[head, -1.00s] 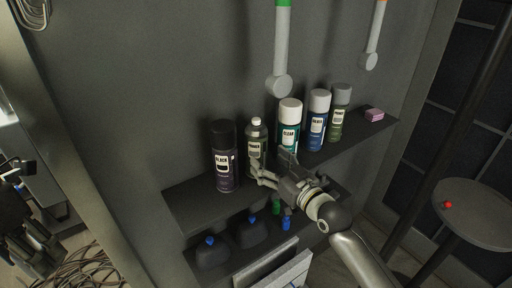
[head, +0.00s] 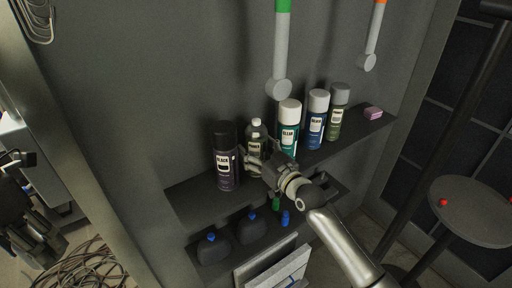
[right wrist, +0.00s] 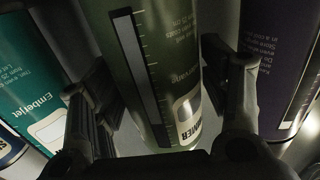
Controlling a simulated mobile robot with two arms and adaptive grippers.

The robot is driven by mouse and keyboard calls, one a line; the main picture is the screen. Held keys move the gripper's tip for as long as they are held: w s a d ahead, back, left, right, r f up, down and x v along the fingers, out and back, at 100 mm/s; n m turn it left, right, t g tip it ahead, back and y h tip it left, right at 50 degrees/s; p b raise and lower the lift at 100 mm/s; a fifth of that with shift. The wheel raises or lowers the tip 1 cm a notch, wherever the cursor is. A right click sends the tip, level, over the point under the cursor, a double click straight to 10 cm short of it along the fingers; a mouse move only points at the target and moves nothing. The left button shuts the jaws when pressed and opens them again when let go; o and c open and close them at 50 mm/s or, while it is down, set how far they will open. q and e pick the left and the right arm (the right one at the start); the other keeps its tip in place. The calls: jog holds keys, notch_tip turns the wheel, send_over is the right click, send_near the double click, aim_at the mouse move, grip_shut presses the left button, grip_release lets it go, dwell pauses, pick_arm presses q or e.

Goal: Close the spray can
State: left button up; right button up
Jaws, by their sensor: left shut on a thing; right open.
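Several spray cans stand upright on the dark shelf (head: 180,197): a black can (head: 226,172), a teal-labelled can with a white cap (head: 289,112), a blue can (head: 317,120) and a green can with a grey cap (head: 339,98). All look capped. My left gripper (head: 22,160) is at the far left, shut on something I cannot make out.
A pink block (head: 373,113) lies at the shelf's right end. Dark bottles with blue tops (head: 250,228) stand on the lower shelf. Green and orange-ended grey bars (head: 281,60) hang above. A round table (head: 475,215) stands at right. Coiled cables (head: 85,265) lie lower left.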

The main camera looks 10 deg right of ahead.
aim_at(262, 134)
dwell(0.3)
jog(key=shift+w, duration=0.1)
jog(key=c, duration=1.2)
pick_arm(q)
jog(key=shift+f, duration=0.1)
pick_arm(e)
jog(key=shift+r, duration=0.1)
jog(key=shift+s+r+b, duration=0.2)
jog(key=shift+r+b, duration=0.1)
jog(key=shift+b, duration=0.3)
jog(key=r, duration=0.2)
jog(key=r+b, duration=0.1)
jog(key=r, duration=0.1)
jog(key=r+b, duration=0.1)
jog(key=r, duration=0.1)
jog(key=shift+s+d, duration=0.2)
jog(key=shift+s, duration=0.1)
pick_arm(q)
notch_tip(262, 134, down, 8)
jog(key=b, duration=0.5)
pick_arm(e)
jog(key=shift+v, duration=9.5)
jog(key=shift+r, duration=0.1)
